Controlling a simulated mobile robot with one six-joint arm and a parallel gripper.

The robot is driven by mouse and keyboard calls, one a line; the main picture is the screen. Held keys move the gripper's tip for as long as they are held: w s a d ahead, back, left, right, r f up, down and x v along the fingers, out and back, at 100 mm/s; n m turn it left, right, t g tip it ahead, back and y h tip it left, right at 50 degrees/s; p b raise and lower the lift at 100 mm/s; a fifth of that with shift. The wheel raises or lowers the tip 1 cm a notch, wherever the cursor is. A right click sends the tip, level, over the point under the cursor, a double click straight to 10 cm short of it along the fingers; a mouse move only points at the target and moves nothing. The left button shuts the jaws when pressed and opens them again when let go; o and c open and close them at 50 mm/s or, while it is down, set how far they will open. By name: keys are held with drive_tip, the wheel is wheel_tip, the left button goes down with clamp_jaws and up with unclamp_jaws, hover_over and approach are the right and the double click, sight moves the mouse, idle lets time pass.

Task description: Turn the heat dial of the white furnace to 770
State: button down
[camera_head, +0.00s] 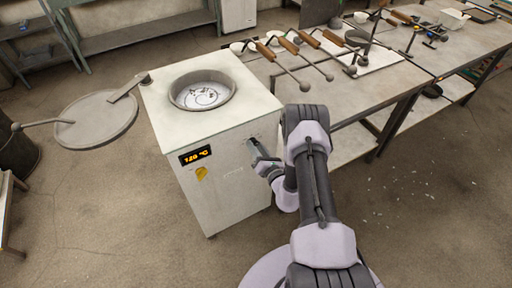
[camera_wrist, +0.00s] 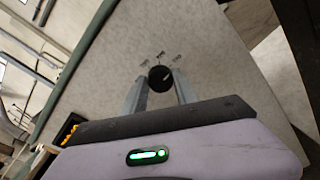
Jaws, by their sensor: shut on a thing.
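The white furnace (camera_head: 210,140) stands in the middle of the head view, with a round open crucible well (camera_head: 203,92) in its top. Its orange display (camera_head: 195,156) on the front reads about 120 °C; the digits are small. The black heat dial (camera_wrist: 160,78) is on the furnace's side panel in the wrist view, with small markings around it and a light pointer line. My gripper (camera_wrist: 160,84) has its two fingers on either side of the dial and is shut on it.
The furnace's round lid (camera_head: 97,120) is swung out to the left on its arm. A workbench (camera_head: 345,100) with several wooden-handled ladles (camera_head: 290,62) stands to the right, behind my arm. The floor in front of the furnace is clear.

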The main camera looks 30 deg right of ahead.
drive_tip(key=shift+w+r, duration=0.1)
idle(0.3)
drive_tip(key=c, duration=0.9)
unclamp_jaws()
drive_tip(key=shift+c, duration=0.2)
